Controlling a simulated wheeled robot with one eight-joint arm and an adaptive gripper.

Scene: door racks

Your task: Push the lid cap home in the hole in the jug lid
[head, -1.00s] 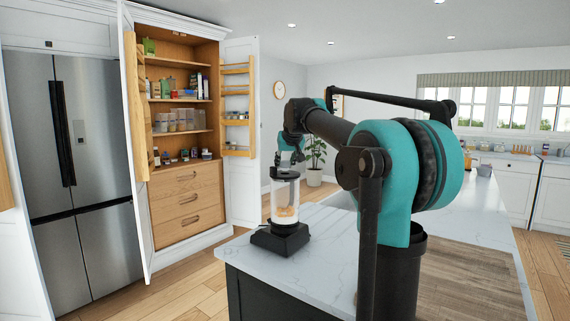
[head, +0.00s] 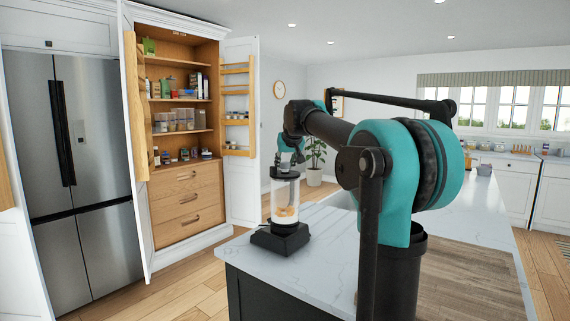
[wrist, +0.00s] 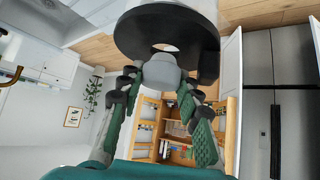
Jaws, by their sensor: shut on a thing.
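The blender jug (head: 285,200) stands upright on its black base at the island's near left corner, clear-walled with orange pieces inside. Its black lid (wrist: 150,28) fills the top of the wrist view, with a pale hole (wrist: 165,47) showing in it. My gripper (wrist: 160,84) is shut on the grey lid cap (wrist: 160,73), which sits between its two green-padded fingers. The cap overlaps the edge of the hole in the wrist view; I cannot tell whether it touches the lid. In the head view my gripper (head: 287,167) is just above the jug top, and the cap is too small to make out.
The white marble worktop (head: 330,235) is clear around the jug base (head: 280,239), with the island edge close on its left. An open pantry cupboard (head: 180,110) and a steel fridge (head: 75,170) stand beyond. A plant (head: 315,160) is behind the island.

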